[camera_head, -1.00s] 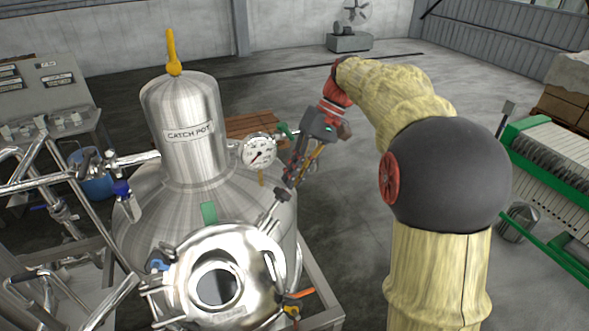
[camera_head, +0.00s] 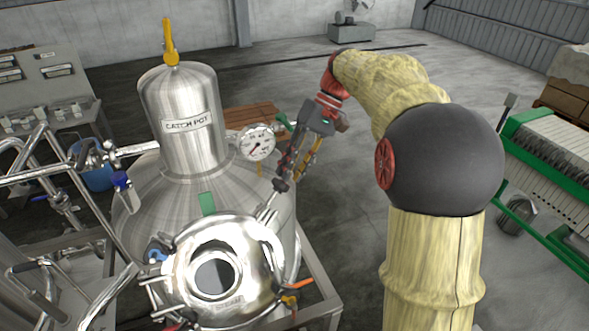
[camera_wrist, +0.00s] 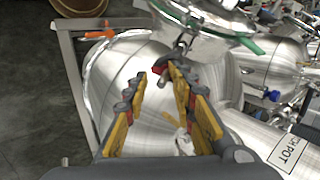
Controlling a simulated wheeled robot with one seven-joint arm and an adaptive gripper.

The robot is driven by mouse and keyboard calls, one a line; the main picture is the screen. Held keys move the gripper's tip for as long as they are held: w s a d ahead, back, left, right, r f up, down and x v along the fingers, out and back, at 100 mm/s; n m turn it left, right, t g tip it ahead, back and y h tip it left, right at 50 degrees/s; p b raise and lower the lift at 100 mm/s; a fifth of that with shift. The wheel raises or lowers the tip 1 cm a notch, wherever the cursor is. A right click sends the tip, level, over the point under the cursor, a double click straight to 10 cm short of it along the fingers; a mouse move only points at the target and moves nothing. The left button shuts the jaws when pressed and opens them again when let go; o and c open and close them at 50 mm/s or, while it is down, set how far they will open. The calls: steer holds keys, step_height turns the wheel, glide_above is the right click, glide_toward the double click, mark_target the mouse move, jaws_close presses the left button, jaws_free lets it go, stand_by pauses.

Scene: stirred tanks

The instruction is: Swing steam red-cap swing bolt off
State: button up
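The catch pot (camera_head: 187,150) is a shiny steel vessel with a round manway (camera_head: 222,265) low on its front. A swing bolt (camera_head: 270,197) stands at the manway's upper right rim. My gripper (camera_head: 284,178) reaches down to that bolt's outer end from the upper right. In the wrist view my gripper (camera_wrist: 155,77) has its two yellow-sided fingers apart. A small red piece (camera_wrist: 160,65), apparently the red cap, shows at the fingertips with grey metal beside it. I cannot tell whether the fingers touch it. The right finger partly hides the bolt.
Pipework (camera_head: 45,165) crowds the left. Open floor lies right of the vessel's frame.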

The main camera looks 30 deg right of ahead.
steer(key=shift+w+a, duration=0.1)
steer(key=v, duration=1.2)
steer(key=shift+r, duration=0.1)
steer(key=shift+c, duration=0.4)
